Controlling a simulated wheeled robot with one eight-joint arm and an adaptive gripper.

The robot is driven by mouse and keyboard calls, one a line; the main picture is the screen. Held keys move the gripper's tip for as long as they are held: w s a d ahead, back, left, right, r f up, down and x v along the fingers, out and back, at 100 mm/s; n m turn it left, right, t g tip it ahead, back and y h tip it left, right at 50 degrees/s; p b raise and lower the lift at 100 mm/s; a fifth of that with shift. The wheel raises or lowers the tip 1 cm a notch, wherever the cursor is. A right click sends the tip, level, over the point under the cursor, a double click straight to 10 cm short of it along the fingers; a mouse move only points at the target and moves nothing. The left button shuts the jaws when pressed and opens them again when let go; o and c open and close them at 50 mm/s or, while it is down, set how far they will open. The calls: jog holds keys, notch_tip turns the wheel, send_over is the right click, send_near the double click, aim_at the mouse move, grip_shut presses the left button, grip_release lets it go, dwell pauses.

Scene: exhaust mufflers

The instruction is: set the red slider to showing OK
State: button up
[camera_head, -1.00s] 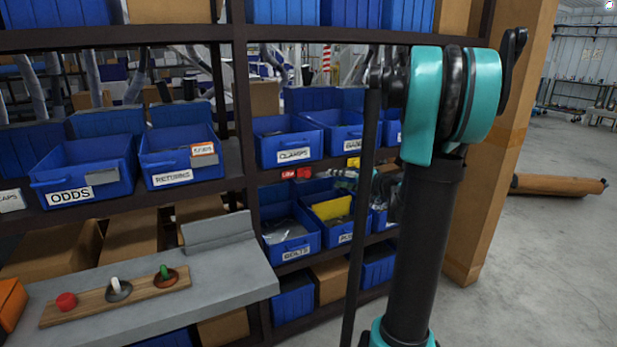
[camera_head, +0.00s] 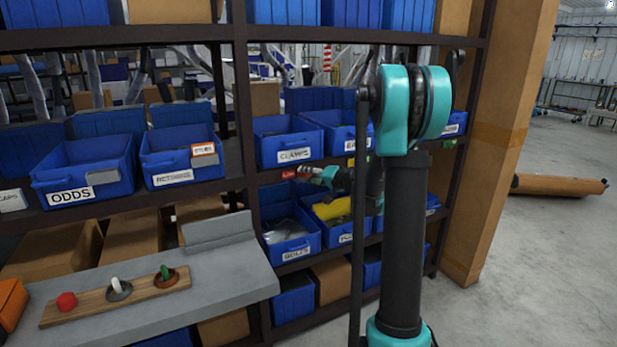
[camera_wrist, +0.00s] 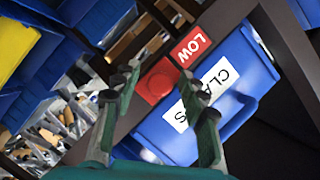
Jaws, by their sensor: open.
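The red slider (camera_wrist: 155,83) sits on the dark shelf edge, beside a red plate reading LOW (camera_wrist: 192,47). In the head view the red slider (camera_head: 288,173) is small, below the CLAMPS bin, and partly hidden by my gripper (camera_head: 303,172). In the wrist view my gripper (camera_wrist: 160,82) is open, with one finger on each side of the slider's red block. I cannot tell whether either finger touches it. No OK shows in the frames.
The blue CLAMPS bin (camera_head: 288,141) is just above the shelf edge. The BOLTS bin (camera_head: 290,240) is below. A grey ledge at left holds a wooden board (camera_head: 80,309) with several knobs. Open floor lies at the right.

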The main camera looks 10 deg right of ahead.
aim_at(284, 178)
grip_shut()
dwell(0.3)
jog(key=a, duration=0.2)
jog(key=s+a, duration=0.1)
jog(key=a, duration=0.1)
jog(key=s+a, duration=0.1)
jog(key=a, duration=0.1)
jog(key=shift+a, duration=0.15)
grip_release()
jog(key=shift+a, duration=0.1)
